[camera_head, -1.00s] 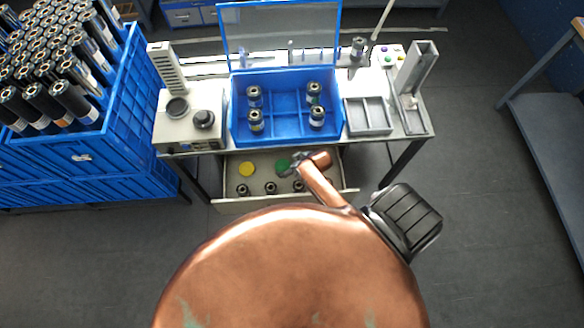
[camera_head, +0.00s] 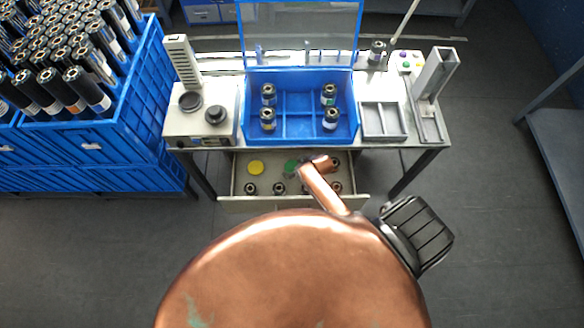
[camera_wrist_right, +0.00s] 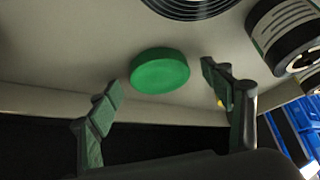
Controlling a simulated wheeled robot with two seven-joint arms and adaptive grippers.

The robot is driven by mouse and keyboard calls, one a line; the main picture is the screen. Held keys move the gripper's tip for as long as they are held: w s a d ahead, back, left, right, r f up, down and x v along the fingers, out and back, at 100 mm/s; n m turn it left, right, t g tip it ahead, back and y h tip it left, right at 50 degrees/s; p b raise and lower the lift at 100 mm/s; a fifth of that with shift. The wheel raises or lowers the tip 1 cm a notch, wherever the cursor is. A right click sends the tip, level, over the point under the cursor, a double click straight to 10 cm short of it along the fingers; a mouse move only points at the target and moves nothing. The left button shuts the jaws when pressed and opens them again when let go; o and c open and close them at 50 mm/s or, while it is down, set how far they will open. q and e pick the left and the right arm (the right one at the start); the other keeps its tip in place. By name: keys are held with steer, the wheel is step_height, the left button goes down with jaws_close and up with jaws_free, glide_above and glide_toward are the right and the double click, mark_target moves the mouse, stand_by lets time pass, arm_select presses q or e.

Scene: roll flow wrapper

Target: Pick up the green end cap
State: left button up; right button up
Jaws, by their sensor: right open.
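The green end cap (camera_wrist_right: 160,72) is a flat round disc in the right wrist view, lying on the pale floor of the open drawer (camera_head: 242,180). In the head view the green cap (camera_head: 290,165) is partly hidden by my right gripper (camera_head: 302,163), which is over the drawer. In the right wrist view the fingers of my right gripper (camera_wrist_right: 163,84) are spread and empty, one on each side of the cap in the picture. Gaps show between the cap and both fingers. My left gripper is not in view.
A yellow cap (camera_head: 256,167) lies left of the green one. Several dark cylindrical parts (camera_head: 279,188) stand along the drawer front; a dark ringed part (camera_wrist_right: 192,5) and a labelled cylinder (camera_wrist_right: 284,30) are near the cap. A blue bin (camera_head: 300,138) stands on the table above.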

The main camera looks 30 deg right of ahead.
steer(key=shift+c, duration=0.6)
steer(key=c, duration=0.8)
steer(key=shift+o, duration=0.2)
